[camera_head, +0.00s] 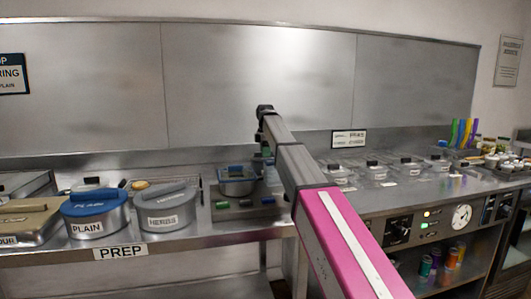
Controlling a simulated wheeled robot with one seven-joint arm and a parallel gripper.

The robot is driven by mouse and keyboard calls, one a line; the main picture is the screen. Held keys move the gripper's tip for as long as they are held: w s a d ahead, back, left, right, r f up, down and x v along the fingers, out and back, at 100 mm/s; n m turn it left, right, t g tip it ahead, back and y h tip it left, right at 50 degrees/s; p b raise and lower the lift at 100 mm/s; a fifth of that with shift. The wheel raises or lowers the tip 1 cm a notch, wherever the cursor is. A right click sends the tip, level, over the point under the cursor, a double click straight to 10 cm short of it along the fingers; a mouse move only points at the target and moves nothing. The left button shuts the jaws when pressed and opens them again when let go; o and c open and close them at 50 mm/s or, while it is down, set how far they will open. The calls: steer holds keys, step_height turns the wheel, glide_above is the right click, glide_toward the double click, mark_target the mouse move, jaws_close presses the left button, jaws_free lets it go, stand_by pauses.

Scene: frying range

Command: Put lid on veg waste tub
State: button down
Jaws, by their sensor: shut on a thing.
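My arm reaches forward over the counter, and its far end bends down. My gripper (266,150) is a small dark and bluish shape below that bend, partly hidden by my arm. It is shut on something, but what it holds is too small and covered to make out. Just left of it stands a small grey tub (238,187) with blue on top. No veg waste label can be read on it, and I cannot tell whether the gripper touches it. No separate loose lid can be made out clearly.
Several clear dark-handled containers (372,172) line the right side. A steel backsplash (260,80) closes the back.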

steer(key=c, duration=1)
jaws_free()
